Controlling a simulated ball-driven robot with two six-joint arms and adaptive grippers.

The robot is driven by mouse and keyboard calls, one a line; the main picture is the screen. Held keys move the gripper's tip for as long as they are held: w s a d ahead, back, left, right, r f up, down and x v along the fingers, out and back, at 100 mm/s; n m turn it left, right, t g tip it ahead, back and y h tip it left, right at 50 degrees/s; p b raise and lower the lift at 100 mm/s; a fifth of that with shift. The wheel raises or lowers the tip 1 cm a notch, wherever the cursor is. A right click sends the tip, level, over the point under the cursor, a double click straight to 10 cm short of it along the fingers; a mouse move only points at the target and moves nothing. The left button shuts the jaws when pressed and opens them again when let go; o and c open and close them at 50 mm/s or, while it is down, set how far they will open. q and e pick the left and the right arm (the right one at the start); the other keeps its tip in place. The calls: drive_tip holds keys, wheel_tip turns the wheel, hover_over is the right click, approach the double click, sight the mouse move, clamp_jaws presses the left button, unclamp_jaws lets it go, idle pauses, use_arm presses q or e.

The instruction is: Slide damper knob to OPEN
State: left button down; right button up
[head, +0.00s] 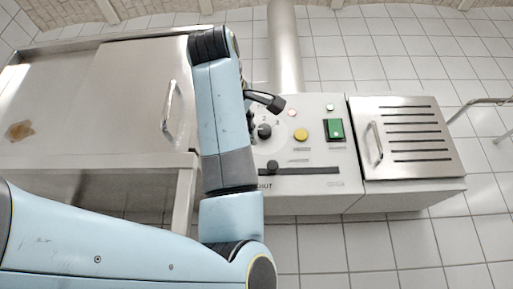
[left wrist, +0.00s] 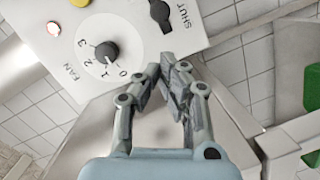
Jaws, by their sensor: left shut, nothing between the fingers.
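The damper knob (head: 272,167) is a small black knob near the left end of a dark horizontal slot (head: 312,170) on the grey control panel. It stands by the SHUT lettering, which my left arm partly covers in the head view. The label at the slot's right end is too small to read. The knob also shows at the top of the left wrist view (left wrist: 160,12), beside SHUT. My left gripper (left wrist: 168,68) is shut and empty, its fingertips apart from the knob. In the head view, my arm hides part of this gripper (head: 262,112). My right gripper is in neither view.
A black fan dial (head: 265,131) sits above the slot, close to my left gripper. A yellow button (head: 301,134) and a green switch (head: 334,129) are to its right. A slatted metal door with a handle (head: 374,142) adjoins the panel. A steel counter (head: 90,100) stands left.

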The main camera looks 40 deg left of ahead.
sight(273, 165)
use_arm(q)
drive_tip(key=shift+s+r, duration=0.1)
drive_tip(key=shift+r, duration=0.15)
drive_tip(key=p+x, duration=0.4)
drive_tip(key=x, duration=0.6)
drive_tip(key=shift+a, duration=0.15)
